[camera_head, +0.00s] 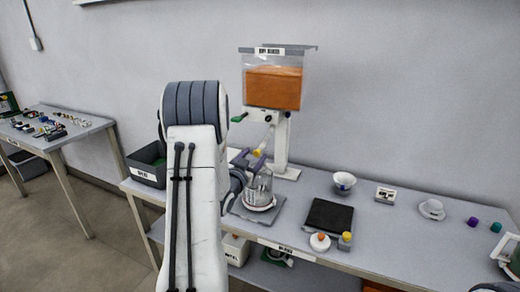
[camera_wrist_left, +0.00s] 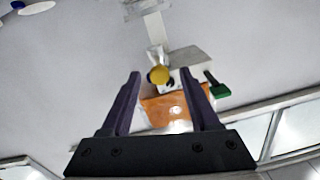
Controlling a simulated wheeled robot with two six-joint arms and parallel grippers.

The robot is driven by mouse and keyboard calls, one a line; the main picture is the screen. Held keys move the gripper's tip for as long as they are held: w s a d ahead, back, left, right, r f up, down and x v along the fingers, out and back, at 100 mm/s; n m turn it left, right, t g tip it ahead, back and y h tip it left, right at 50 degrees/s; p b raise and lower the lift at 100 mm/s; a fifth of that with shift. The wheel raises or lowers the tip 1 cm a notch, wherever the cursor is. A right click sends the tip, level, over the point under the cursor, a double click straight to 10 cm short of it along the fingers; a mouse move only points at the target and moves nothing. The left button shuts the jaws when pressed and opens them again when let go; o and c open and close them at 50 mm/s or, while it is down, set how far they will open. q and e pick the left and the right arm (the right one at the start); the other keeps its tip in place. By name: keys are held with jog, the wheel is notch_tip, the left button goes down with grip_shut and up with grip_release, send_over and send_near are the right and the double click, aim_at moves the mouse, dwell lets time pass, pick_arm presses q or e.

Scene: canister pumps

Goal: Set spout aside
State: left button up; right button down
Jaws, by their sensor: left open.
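The spout (camera_head: 266,139) appears to be the pale, slanted piece with a yellow tip under the orange-filled hopper (camera_head: 272,87). In the left wrist view the yellow tip (camera_wrist_left: 159,75) shows between the fingers, with a clear part of the spout (camera_wrist_left: 157,56) beyond it. My left gripper (camera_head: 249,159) has its dark purple fingers open close to the yellow tip. In the left wrist view the gripper (camera_wrist_left: 160,76) has a finger on each side of the tip, with gaps visible. I cannot tell its depth from the tip. My right gripper is not seen.
A clear jar (camera_head: 259,188) stands on a grey plate below the gripper. A dark pad (camera_head: 328,216), a white bowl (camera_head: 344,182) and small caps are to the right on the bench (camera_head: 385,245). A dark bin (camera_head: 147,166) is at the left end. A green handle (camera_head: 239,117) juts from the stand.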

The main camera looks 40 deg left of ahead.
aim_at(260, 148)
pick_arm(q)
jog(key=shift+p+x, duration=0.5)
jog(key=shift+x, duration=2.25)
grip_shut()
